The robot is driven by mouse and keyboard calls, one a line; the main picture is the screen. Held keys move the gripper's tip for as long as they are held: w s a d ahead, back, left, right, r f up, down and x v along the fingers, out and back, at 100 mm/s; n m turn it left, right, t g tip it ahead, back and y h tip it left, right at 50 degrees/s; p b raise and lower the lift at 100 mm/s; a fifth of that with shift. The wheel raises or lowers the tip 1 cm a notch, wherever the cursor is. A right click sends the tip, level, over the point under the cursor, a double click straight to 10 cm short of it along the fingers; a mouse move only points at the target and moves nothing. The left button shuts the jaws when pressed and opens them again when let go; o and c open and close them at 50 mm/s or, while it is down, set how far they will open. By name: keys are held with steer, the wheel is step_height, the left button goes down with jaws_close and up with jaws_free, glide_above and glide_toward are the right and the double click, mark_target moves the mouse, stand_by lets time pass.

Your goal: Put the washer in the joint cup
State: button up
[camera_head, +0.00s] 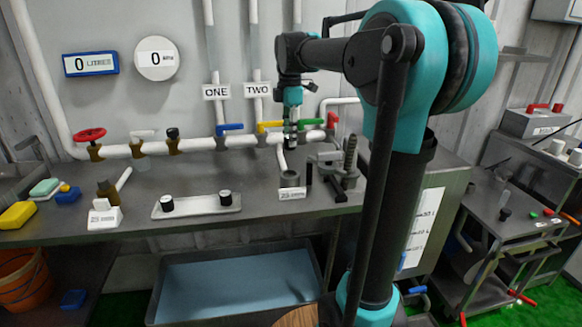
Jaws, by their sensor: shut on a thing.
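My gripper (290,140) hangs pointing down in front of the pipe, between the yellow and green valve handles. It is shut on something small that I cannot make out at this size. I cannot pick out the washer for certain. A short dark grey cup (291,179) stands on the bench below my gripper, apart from it. A white label (292,194) is at the cup's front; its lettering is too small to read surely, so I cannot confirm this is the joint cup.
A clamp-like fixture (336,172) with a threaded post stands right of the cup. A white tray (197,206) with two dark knobs lies to the left. Bare bench (245,178) lies left of the cup.

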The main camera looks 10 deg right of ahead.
step_height(320, 180, down, 10)
steer(key=shift+f, duration=0.3)
steer(key=shift+s+f, duration=0.1)
steer(key=shift+f, duration=0.3)
steer(key=o, duration=1)
steer(key=shift+f, duration=0.1)
steer(key=shift+o, duration=0.2)
step_height(320, 180, up, 13)
